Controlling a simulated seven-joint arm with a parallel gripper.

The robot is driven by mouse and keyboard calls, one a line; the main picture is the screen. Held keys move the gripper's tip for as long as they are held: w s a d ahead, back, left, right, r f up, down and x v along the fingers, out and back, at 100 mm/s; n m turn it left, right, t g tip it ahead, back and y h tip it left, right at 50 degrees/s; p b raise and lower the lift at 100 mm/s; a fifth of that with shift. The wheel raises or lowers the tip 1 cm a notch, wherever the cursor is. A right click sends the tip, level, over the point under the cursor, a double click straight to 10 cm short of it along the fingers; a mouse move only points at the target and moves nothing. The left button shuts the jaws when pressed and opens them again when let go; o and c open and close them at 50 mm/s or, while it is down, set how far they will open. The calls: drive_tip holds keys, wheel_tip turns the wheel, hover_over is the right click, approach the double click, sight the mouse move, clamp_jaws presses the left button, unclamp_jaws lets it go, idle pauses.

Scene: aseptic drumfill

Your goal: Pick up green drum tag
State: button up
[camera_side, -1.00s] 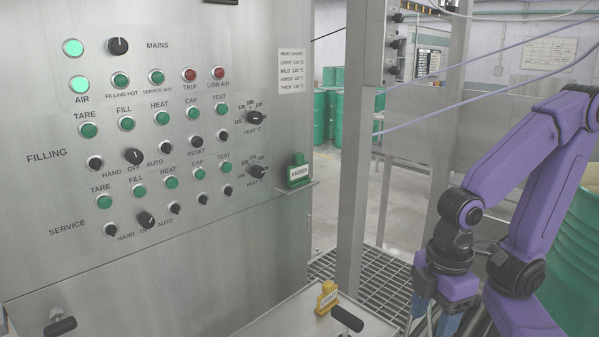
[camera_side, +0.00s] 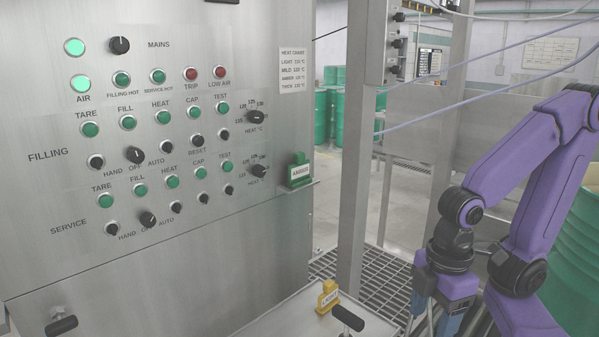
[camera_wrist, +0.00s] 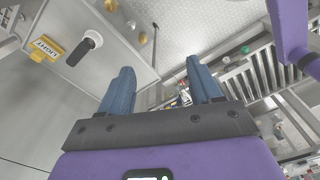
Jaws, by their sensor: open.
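The green drum tag (camera_side: 300,172) stands upright on a small ledge at the right edge of the control panel in the side view. Its white label reads AMBER. My gripper (camera_side: 432,318) hangs low at the right of the side view, apart from the tag and below it. In the wrist view my gripper (camera_wrist: 160,72) shows two blue fingers spread apart with nothing between them. I cannot make out the green tag for sure in the wrist view.
A yellow tag (camera_side: 328,296) labelled LIGHT stands on the steel surface beside a black handle (camera_side: 347,318); it also shows in the wrist view (camera_wrist: 46,48). The control panel (camera_side: 250,240) fills the left. A steel post (camera_side: 352,200) stands between the green tag and my arm.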

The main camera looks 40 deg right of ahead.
drive_tip(key=w+a+r+m+t+y, duration=0.15)
drive_tip(key=w+m+t, duration=0.25)
drive_tip(key=w, duration=0.8)
drive_tip(key=m+t+h, duration=0.2)
drive_tip(key=m+t, duration=0.7)
drive_tip(key=t, duration=0.1)
approach(302, 156)
drive_tip(key=x, duration=0.5)
drive_tip(key=shift+w+d+f, duration=0.2)
drive_tip(key=shift+d+f, duration=0.05)
drive_tip(key=shift+f, duration=0.25)
drive_tip(key=shift+a+r+x, duration=0.1)
drive_tip(key=shift+r+x, duration=0.1)
drive_tip(key=shift+x, duration=1.2)
drive_tip(key=shift+a+r+x, duration=0.1)
drive_tip(key=shift+r+x, duration=0.05)
drive_tip(key=shift+x, duration=1.3)
drive_tip(key=shift+w, duration=0.1)
drive_tip(key=c, duration=1.1)
